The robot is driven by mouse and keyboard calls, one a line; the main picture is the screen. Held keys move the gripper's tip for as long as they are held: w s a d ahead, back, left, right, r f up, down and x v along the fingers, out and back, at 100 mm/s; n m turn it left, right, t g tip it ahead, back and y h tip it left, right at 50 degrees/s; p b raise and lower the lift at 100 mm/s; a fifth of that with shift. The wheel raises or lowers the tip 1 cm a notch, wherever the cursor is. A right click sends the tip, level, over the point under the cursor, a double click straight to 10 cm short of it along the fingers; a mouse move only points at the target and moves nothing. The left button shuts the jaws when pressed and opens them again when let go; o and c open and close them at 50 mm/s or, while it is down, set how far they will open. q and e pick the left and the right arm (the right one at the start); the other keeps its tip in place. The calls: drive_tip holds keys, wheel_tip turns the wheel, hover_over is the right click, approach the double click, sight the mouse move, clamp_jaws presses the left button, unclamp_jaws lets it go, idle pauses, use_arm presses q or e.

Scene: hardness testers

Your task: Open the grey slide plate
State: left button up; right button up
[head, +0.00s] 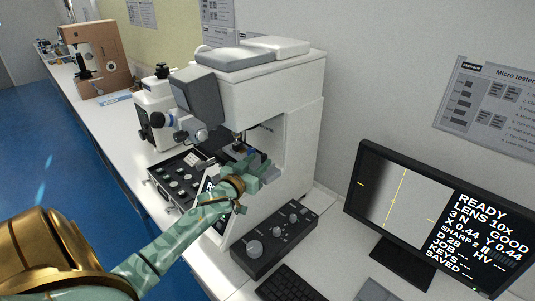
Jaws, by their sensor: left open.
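The white hardness tester (262,85) stands on the bench in the middle of the view, with a dark grey tilted panel on its upper left. My left arm comes in from the lower left, and its green left gripper (256,166) is at the tester's work opening, below the objective. The left gripper is open. Small dark and bluish stage parts show around its fingers. I cannot clearly make out the grey slide plate; the gripper covers much of the stage area. Whether the fingers touch anything there cannot be told. My right gripper is not in view.
A black control box (274,239) with knobs stands in front of the tester, near a keyboard (288,284). A monitor (440,215) is at the right. An open case (180,178), a white microscope (158,108) and a brown instrument (98,58) stand farther left.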

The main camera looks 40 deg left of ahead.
sight(263, 158)
use_arm(q)
drive_tip(key=w, duration=0.4)
drive_tip(key=w+a, duration=0.1)
drive_tip(key=w, duration=0.1)
clamp_jaws()
